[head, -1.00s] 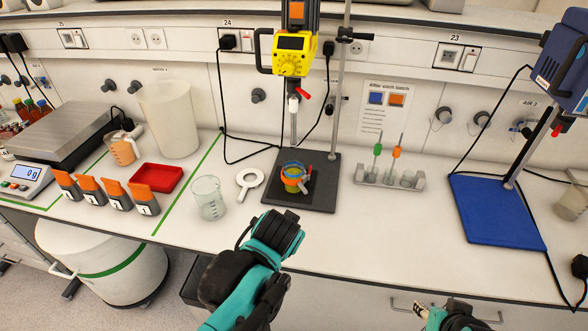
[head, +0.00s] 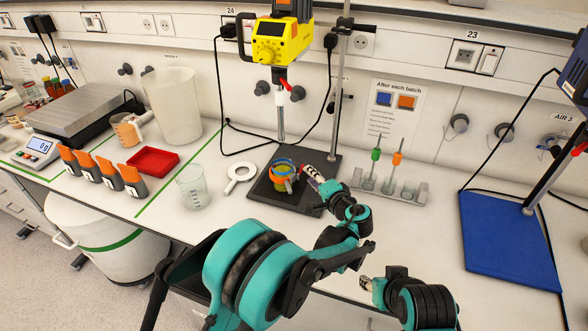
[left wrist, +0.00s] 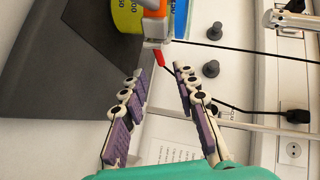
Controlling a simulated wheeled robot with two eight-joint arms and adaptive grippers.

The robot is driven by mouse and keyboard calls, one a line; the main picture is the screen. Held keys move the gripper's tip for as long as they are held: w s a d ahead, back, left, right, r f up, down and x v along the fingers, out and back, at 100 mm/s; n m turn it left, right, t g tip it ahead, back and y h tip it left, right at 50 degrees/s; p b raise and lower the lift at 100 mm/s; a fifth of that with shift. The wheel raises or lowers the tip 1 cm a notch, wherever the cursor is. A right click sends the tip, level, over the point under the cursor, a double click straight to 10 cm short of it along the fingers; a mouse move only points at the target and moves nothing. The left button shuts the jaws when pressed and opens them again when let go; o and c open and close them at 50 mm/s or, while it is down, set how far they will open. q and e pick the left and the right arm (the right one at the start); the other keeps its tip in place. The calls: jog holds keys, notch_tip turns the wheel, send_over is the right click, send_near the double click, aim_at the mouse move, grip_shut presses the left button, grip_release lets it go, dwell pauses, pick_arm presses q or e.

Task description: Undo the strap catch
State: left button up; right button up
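A yellow and blue cup (head: 282,186) with an orange strap (head: 284,179) around it stands on the dark stirrer base (head: 268,193). In the left wrist view the orange strap (left wrist: 153,30) bears a pale catch (left wrist: 156,43) with a red lever (left wrist: 160,57). My left gripper (head: 312,174) is just right of the cup and covers part of the catch in the head view. In the left wrist view my left gripper (left wrist: 158,72) is open, with the lever just ahead of its fingertips, nearer the left one. My right gripper (head: 368,284) is at the bench's front; its opening is unclear.
The yellow stirrer (head: 280,42) and its metal post (head: 333,115) rise behind the base. A rack (head: 390,186) stands close on the right.

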aim_at(302, 167)
pick_arm(q)
jog(key=b+x, duration=0.2)
jog(key=x, duration=0.5)
jog(key=shift+w+a, duration=0.1)
pick_arm(e)
notch_tip(302, 167, down, 2)
jog(key=shift+f, duration=0.1)
pick_arm(q)
grip_shut()
